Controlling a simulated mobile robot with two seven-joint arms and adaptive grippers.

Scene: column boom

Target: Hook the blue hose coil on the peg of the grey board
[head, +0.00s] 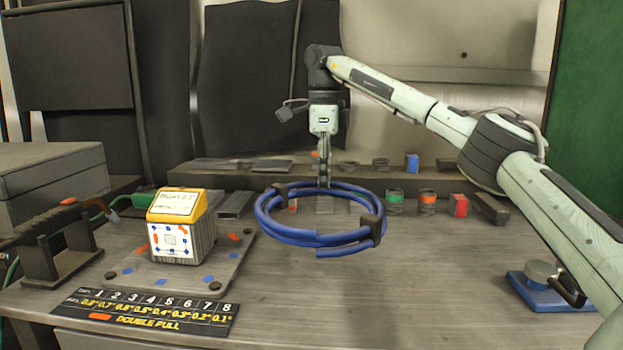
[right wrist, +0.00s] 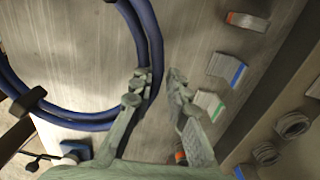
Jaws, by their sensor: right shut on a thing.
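The blue hose coil (head: 345,238) is a loose ring of several turns with dark clips, lying nearly level over the middle of the table. My right gripper (head: 324,182) points down at its far rim and is shut on the hose. In the right wrist view the hose (right wrist: 152,45) runs by my right fingertips (right wrist: 162,82), against the left finger. Whether the coil touches the tabletop is unclear. Dark panels (head: 240,85) stand behind the table; I cannot tell which is the grey board, and no peg shows clearly. My left gripper is out of view.
A yellow-topped box (head: 178,225) stands on a flat plate at left, behind a number strip (head: 145,310). Several small coloured parts, including a red block (head: 459,205), line the back. A blue-based device (head: 545,285) sits at right. The front middle is clear.

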